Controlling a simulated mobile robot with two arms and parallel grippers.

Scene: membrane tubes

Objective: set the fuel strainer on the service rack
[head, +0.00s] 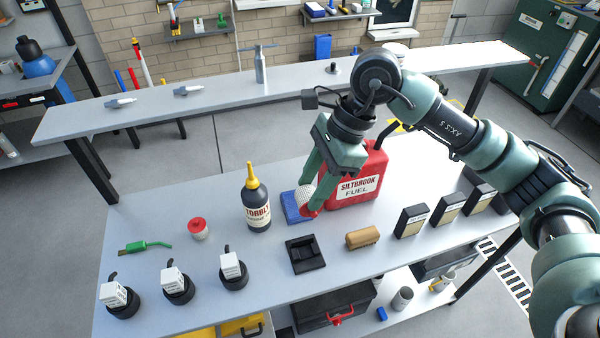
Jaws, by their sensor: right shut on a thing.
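My right gripper (313,194) reaches down over the middle of the workbench and is shut on a small white and red piece (304,196), which looks like the fuel strainer. Its white part looks meshed and its red part is lower; the fingers hide some of it. It is just above or touching a blue block (291,207); I cannot tell which. A long raised shelf (222,94), perhaps the service rack, runs along the back of the bench. My left gripper is not in view.
A red fuel can (357,186) stands right behind the gripper. A yellow-capped bottle (257,205) and a red-topped white jar (198,229) stand left. A black tray (305,255), wooden brush (362,237) and several black boxes (411,220) line the front. The raised shelf has bare stretches.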

